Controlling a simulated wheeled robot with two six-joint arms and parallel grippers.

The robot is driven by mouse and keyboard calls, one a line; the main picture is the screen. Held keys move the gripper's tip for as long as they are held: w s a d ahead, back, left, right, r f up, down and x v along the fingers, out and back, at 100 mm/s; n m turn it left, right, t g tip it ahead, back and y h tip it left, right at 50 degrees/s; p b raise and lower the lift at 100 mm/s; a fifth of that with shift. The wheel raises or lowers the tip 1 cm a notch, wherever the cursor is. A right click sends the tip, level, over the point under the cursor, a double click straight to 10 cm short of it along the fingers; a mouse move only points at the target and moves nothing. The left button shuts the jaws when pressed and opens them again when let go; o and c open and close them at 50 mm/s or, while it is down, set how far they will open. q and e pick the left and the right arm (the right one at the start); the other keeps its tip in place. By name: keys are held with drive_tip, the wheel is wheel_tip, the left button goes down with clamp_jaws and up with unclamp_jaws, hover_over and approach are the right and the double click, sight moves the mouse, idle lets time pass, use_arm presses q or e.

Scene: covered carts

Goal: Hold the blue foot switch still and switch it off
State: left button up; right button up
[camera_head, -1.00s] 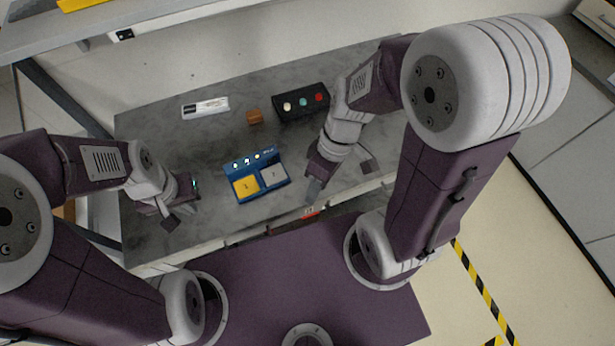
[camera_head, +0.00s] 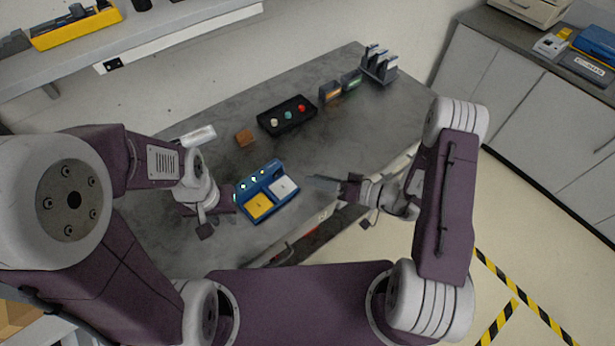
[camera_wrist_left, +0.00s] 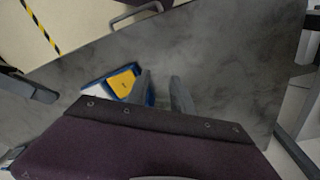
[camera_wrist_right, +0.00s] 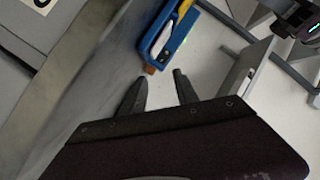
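The blue foot switch (camera_head: 266,168) lies on the grey tabletop, with a yellow pedal (camera_head: 259,206), a pale grey pedal (camera_head: 284,187) and a row of bright lamps along its back. My left gripper (camera_head: 231,199) is low beside its left side; its fingertips are hard to see in the head view. In the left wrist view its fingers (camera_wrist_left: 161,84) are apart, the foot switch partly behind one finger; contact cannot be told. My right gripper (camera_head: 318,183) is right of the foot switch, apart from it. In the right wrist view its fingers (camera_wrist_right: 157,84) are open and empty.
Behind the foot switch are a brown block (camera_head: 244,138), a black box with coloured buttons (camera_head: 272,120) and a white item (camera_head: 198,135). Small units (camera_head: 330,92) and a rack (camera_head: 378,66) stand at the far right. The right tabletop is clear.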

use_arm(q)
drive_tip(key=o, duration=0.5)
drive_tip(key=shift+a, duration=0.1)
drive_tip(key=shift+s+m, duration=0.25)
drive_tip(key=shift+m, duration=0.65)
drive_tip(key=m+t+h, duration=0.2)
drive_tip(key=m+h, duration=0.1)
drive_tip(key=m, duration=0.6)
approach(256, 176)
drive_tip(key=shift+w+a+r, duration=0.1)
drive_tip(key=shift+r, duration=0.15)
drive_tip(key=shift+a, duration=0.1)
drive_tip(key=x, duration=0.9)
drive_tip(key=shift+s, duration=0.2)
